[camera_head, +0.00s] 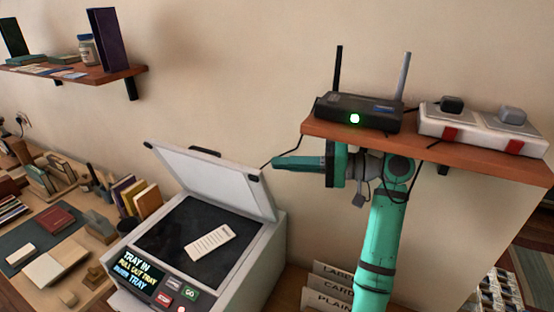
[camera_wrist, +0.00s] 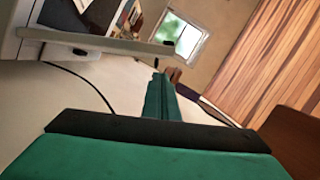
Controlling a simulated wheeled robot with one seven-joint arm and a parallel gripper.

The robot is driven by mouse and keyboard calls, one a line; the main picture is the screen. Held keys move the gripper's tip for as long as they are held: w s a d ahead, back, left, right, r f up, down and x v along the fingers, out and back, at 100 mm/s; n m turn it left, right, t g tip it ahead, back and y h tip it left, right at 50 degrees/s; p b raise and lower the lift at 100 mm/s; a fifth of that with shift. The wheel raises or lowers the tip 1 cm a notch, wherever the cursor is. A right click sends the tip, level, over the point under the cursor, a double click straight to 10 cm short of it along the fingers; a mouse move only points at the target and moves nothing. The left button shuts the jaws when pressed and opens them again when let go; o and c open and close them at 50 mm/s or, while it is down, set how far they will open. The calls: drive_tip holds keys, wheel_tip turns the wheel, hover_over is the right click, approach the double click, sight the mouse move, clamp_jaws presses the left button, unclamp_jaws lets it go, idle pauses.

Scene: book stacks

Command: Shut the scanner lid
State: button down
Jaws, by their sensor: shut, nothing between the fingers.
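The scanner (camera_head: 253,262) is a light grey box with its lid (camera_head: 215,180) raised and leaning back. A white printed sheet (camera_head: 210,243) lies on its dark glass. My gripper (camera_head: 275,162) points left, its tips beside the lid's upper right edge. I cannot tell whether they touch. In the wrist view the lid (camera_wrist: 110,43) shows nearly edge-on, with a dark handle (camera_wrist: 80,52). The shut, empty fingers of my gripper (camera_wrist: 158,75) are close to the lid's end there.
A shelf (camera_head: 440,150) above my arm holds a router (camera_head: 358,112) with a green light and a power strip (camera_head: 480,128), with cables hanging. Label dividers (camera_head: 330,285) stand right of the scanner. Books and blocks crowd the left desk. The wall is close behind.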

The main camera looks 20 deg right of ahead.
drive_tip(key=x, duration=0.6)
drive_tip(key=shift+s+a+f, duration=0.1)
drive_tip(key=shift+s+a, duration=0.15)
drive_tip(key=shift+a, duration=0.15)
drive_tip(key=shift+w+a, duration=0.25)
drive_tip(key=shift+w, duration=0.1)
